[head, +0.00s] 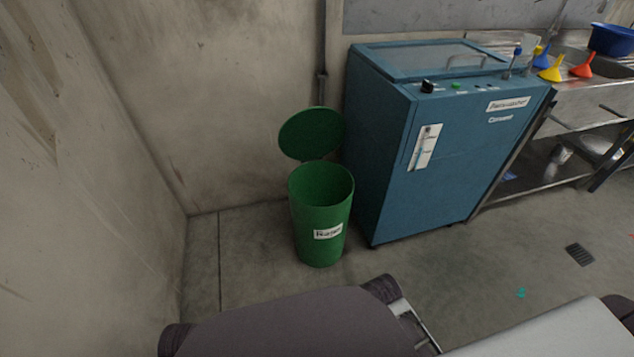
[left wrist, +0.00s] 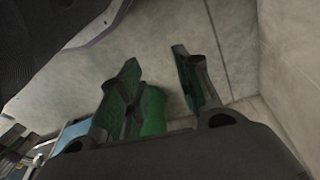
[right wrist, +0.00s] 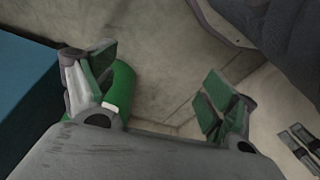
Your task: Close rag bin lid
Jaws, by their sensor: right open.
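The green rag bin (head: 321,215) stands upright on the floor near the wall, with a white label on its front. Its round green lid (head: 312,133) is open, raised behind the rim. The bin's inside looks empty as far as I can see. My left gripper (left wrist: 156,58) is open and empty; green of the bin (left wrist: 153,110) shows beyond its fingers. My right gripper (right wrist: 162,62) is open and empty; part of the green bin (right wrist: 123,84) shows beyond its left finger. Neither gripper's fingers are clearly seen in the head view, and neither wrist view shows contact with the bin.
A blue washer cabinet (head: 450,160) stands close to the bin's right. A concrete wall (head: 120,110) is on the left. A steel sink bench (head: 590,110) with funnels and a blue basin (head: 612,40) is far right. A floor drain (head: 579,254) lies in clear floor.

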